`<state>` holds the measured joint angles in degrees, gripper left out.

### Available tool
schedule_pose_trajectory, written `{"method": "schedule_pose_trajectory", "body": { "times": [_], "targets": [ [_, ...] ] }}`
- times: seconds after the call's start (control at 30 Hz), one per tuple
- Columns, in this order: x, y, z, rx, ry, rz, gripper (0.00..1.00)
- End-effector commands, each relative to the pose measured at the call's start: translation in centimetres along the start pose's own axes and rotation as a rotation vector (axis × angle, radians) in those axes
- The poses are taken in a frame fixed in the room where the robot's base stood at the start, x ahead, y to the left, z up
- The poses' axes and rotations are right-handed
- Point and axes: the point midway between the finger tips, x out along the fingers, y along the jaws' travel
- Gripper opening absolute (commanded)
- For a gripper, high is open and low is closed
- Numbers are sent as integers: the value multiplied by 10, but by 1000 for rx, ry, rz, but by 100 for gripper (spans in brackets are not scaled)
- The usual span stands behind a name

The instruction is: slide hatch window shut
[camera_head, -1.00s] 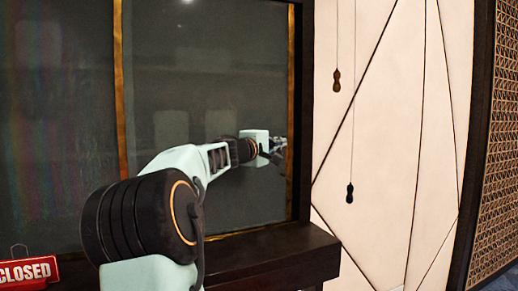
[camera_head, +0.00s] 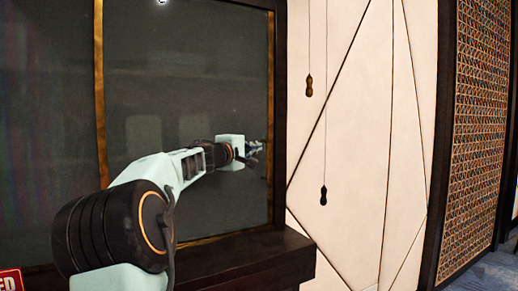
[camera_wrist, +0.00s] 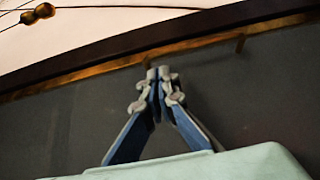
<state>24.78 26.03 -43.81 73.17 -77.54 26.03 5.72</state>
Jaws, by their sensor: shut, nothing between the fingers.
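The hatch window (camera_head: 190,85) is a dark glass pane with thin brass-coloured edging, set in a dark frame in the head view. An upright brass strip (camera_head: 100,90) divides it from more dark glass at the left. My gripper (camera_head: 261,147) is in front of the pane, close to its right edge. In the wrist view my gripper (camera_wrist: 158,73) has its fingertips together with nothing between them, near the brass edging (camera_wrist: 90,71). I cannot tell whether the fingertips touch the window.
A dark sill (camera_head: 245,258) runs below the window. Two hanging cords with a brown pull (camera_head: 309,86) and a black pull (camera_head: 323,195) are at the right, before a pale panelled wall (camera_head: 370,130). A red sign (camera_head: 10,281) is cut off at lower left.

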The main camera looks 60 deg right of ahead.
Motion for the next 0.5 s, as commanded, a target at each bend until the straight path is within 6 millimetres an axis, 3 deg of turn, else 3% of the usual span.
{"method": "schedule_pose_trajectory", "body": {
  "times": [0.1,0.5],
  "targets": [
    [-8,0,-14,0,4,1,0],
    [-78,-1,-14,3,5,0,0]
  ]
}}
